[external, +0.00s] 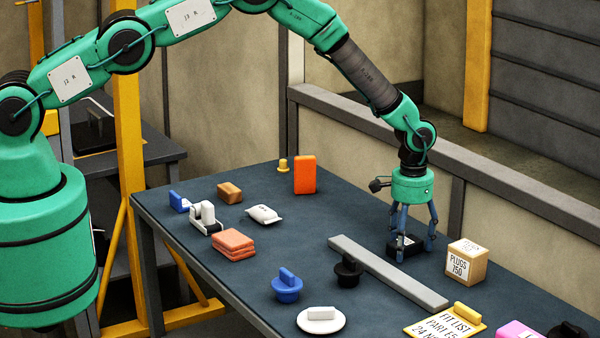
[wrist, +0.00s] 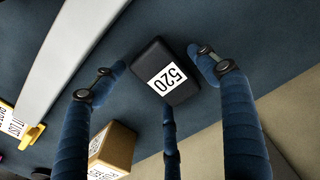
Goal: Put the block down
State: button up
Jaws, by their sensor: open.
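The block is black with a white label reading 520; it lies flat on the dark blue table. In the wrist view the block (wrist: 160,70) sits between my fingertips, with gaps visible at its sides. In the external view the block (external: 405,247) is partly hidden behind the fingers. My gripper (external: 410,238) points down over it with its blue fingers spread around it. In the wrist view my gripper (wrist: 158,68) is open, two fingers at the sides and a third below the block.
A grey bar (external: 388,273) lies left of the block. A cardboard box marked PLUGS 750 (external: 466,263) stands close on the right. A black knobbed plug (external: 348,271) and a yellow fit list board (external: 445,322) are nearer.

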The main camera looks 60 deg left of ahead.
aim_at(408, 242)
notch_tip(408, 242, up, 12)
jog(key=b, duration=0.1)
dwell(0.6)
dwell(0.4)
